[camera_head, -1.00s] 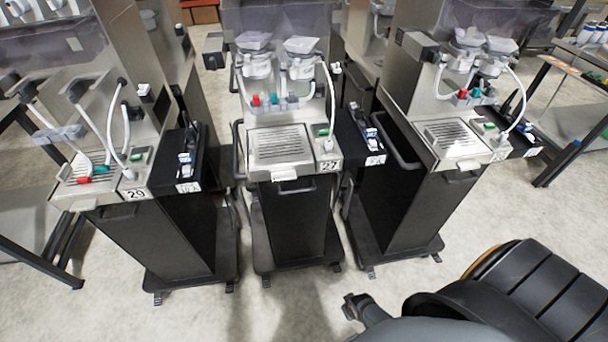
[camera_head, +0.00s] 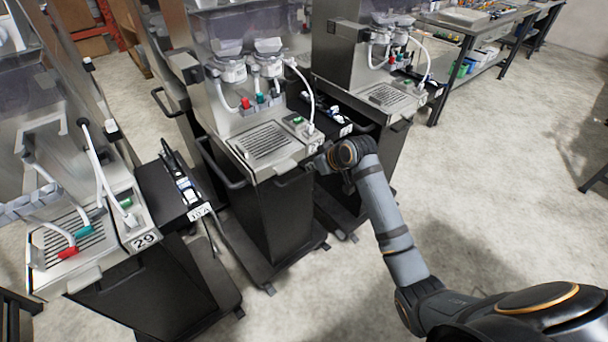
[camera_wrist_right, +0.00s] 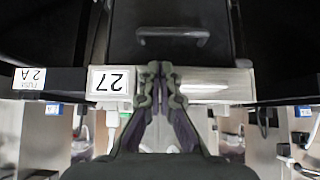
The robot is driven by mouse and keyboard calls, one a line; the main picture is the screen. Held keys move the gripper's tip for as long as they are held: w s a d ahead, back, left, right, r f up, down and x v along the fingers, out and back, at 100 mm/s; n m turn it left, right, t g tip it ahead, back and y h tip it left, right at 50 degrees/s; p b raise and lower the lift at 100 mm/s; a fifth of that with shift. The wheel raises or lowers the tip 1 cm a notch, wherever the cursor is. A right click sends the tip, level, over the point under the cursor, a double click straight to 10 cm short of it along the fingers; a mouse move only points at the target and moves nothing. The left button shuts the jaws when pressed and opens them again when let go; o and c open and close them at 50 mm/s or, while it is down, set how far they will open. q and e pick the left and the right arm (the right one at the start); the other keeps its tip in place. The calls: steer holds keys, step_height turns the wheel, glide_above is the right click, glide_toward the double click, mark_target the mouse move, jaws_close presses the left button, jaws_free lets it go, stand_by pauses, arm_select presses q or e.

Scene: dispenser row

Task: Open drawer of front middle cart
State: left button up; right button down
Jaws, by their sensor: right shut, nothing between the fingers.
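The front middle cart (camera_head: 265,205) stands left of centre in the head view, with a metal top and a dark lower body. Its number label 27 (camera_wrist_right: 110,80) shows upside down in the wrist view. My right gripper (camera_head: 326,163) is at the front right corner of this cart. In the wrist view its fingers (camera_wrist_right: 160,72) are together and empty, between the label and the silver pull; contact cannot be told. My left gripper is out of view.
Cart 29 (camera_head: 110,290) stands at the left front, and another cart (camera_head: 385,140) stands behind my right arm. A black side shelf (camera_head: 178,195) lies between cart 29 and the middle cart. Open floor (camera_head: 490,190) lies to the right, with a workbench (camera_head: 470,22) behind.

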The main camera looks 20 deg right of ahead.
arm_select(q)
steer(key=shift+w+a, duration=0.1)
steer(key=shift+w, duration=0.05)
arm_select(e)
glide_toward(293, 173)
steer(key=x, duration=0.5)
steer(key=shift+w+a, duration=0.1)
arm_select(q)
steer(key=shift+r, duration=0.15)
